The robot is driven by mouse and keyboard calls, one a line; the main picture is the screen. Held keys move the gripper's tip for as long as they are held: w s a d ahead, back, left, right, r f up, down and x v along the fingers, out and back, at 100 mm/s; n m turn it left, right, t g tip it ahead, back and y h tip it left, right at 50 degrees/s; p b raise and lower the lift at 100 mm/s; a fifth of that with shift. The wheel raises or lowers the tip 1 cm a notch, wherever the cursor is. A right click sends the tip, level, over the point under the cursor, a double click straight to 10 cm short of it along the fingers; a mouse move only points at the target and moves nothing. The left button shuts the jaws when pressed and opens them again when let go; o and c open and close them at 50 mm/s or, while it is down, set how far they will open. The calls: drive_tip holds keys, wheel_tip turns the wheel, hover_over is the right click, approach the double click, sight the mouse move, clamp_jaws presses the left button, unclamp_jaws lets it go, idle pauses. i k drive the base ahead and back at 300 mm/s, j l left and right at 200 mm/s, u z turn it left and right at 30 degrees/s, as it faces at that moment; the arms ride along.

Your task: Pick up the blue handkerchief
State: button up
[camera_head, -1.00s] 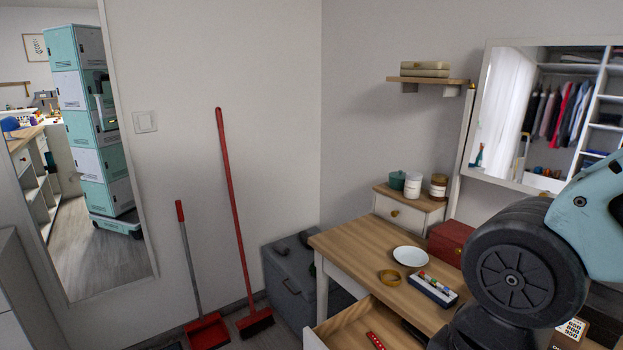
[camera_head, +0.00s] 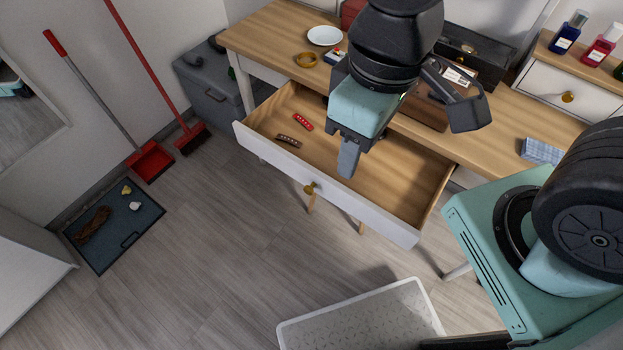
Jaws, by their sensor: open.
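The blue handkerchief (camera_head: 543,151) looks like a small folded blue checked cloth.
The drawer juts out from the desk (camera_head: 270,35), holding a red item (camera_head: 303,121) and a brown item (camera_head: 289,140). A dark box (camera_head: 465,55) and a small cabinet (camera_head: 565,90) with bottles stand at the back. A pale tray (camera_head: 365,320) lies on the floor.

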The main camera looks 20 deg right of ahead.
sight(535, 150)
drive_tip(key=z, duration=1.55)
drive_tip(key=l+u, duration=0.25)
drive_tip(key=l, duration=0.35)
drive_tip(key=i, duration=0.35)
